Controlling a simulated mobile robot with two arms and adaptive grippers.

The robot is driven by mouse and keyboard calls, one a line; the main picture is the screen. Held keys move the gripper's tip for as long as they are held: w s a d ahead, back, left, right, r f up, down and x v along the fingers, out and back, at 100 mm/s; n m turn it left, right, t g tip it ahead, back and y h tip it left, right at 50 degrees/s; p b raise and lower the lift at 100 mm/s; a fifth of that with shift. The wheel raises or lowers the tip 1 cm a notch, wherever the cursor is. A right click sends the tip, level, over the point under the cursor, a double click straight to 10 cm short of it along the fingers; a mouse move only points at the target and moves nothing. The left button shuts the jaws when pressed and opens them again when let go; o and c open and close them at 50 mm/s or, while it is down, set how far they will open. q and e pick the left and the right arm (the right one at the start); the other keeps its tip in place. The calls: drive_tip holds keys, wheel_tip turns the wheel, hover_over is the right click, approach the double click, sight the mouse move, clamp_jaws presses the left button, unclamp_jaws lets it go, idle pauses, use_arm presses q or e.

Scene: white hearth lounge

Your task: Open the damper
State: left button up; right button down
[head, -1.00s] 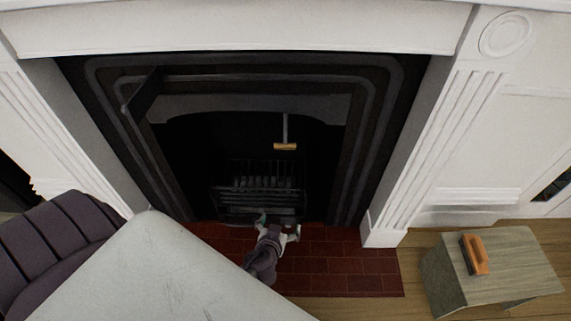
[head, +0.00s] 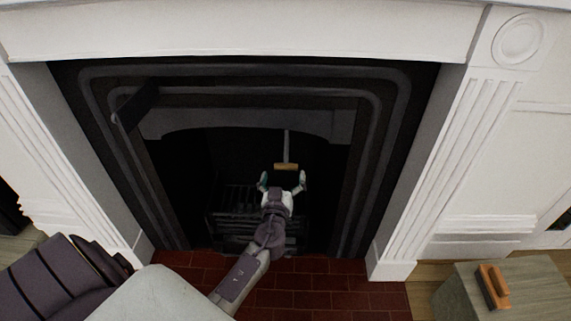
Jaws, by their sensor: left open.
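The damper handle (head: 286,166) is a short wooden crossbar on a thin metal rod (head: 286,143). It hangs inside the dark fireplace opening, above the grate. My left gripper (head: 283,180) is open, with its two fingers spread just below the wooden bar, one to each side in the picture. I see no contact with the bar, though the depth between them is hard to judge. The damper plate itself is hidden up in the dark. My right gripper is not in view.
A black iron grate (head: 228,222) stands in the firebox below my arm. The cast iron surround (head: 385,150) frames the opening. A red tiled hearth (head: 330,285) lies in front.

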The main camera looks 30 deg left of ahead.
sight(285, 168)
use_arm(q)
drive_tip(key=shift+x, duration=2.25)
drive_tip(key=shift+c, duration=0.2)
